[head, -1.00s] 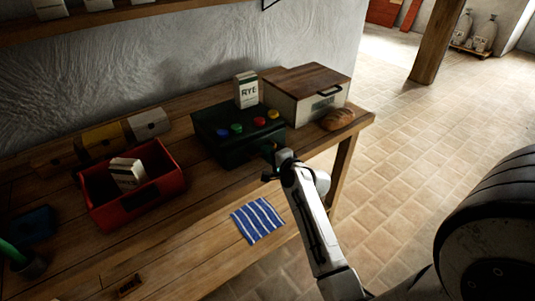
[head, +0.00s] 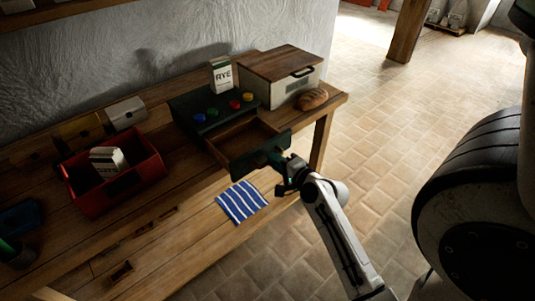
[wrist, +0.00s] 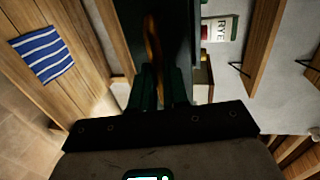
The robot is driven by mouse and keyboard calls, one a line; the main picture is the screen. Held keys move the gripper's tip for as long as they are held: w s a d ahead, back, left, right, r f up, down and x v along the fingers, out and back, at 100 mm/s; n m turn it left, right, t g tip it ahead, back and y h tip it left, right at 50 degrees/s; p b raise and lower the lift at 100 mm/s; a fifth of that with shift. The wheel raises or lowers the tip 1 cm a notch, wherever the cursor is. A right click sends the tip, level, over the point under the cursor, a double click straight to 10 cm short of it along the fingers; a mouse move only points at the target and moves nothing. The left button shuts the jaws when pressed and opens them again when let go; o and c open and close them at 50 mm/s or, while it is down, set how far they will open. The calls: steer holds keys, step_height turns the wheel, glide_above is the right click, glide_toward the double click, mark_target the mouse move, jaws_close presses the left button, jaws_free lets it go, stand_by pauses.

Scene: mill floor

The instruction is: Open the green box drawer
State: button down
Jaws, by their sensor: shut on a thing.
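The dark green box (head: 190,102) stands on the workbench against the wall, with several coloured knobs on its top. Its drawer (head: 262,152) is pulled out toward the bench's front edge, and its bare wooden inside shows. My gripper (head: 284,166) is at the drawer's front and shut on its handle. In the wrist view the dark green drawer front (wrist: 178,30) is close ahead of my gripper (wrist: 161,92), with a brown strip, likely the handle, between the fingers. The fingers hide part of the handle.
A red crate (head: 140,178) holding a white packet (head: 107,162) stands left. A RYE packet (head: 221,75) stands by the green box. A wooden-topped box (head: 285,63) and bread loaf (head: 312,99) are right. A striped cloth (head: 241,202) lies at the front edge.

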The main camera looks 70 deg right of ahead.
steer(key=shift+s+a, duration=0.1)
steer(key=shift+s, duration=0.1)
steer(key=c, duration=1.1)
jaws_free()
steer(key=shift+w, duration=0.1)
steer(key=shift+b+v, duration=1.05)
steer(key=shift+v, duration=4.4)
